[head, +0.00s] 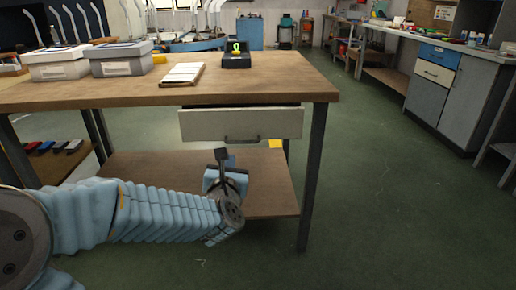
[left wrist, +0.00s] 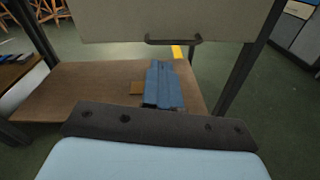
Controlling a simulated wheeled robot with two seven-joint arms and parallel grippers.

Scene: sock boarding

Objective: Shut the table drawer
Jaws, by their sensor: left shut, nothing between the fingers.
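The drawer (head: 205,124) has a pale front and hangs under the wooden tabletop (head: 110,93). A dark gap shows along its top edge, so it looks partly open; how far is hard to tell. Its dark bar handle (head: 242,140) is low on the front. In the left wrist view the drawer front (left wrist: 105,22) fills the top, with the handle (left wrist: 173,40) at its lower edge. My left gripper (head: 221,155) is shut and empty, below and a little left of the handle, apparently apart from it. My right gripper is in neither view.
A lower shelf (head: 265,195) lies under the drawer, and a table leg (head: 314,170) stands at right. White boxes (head: 60,70), a white stack (head: 182,73) and a dark device (head: 236,60) are on the tabletop. The green floor right of the table is clear.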

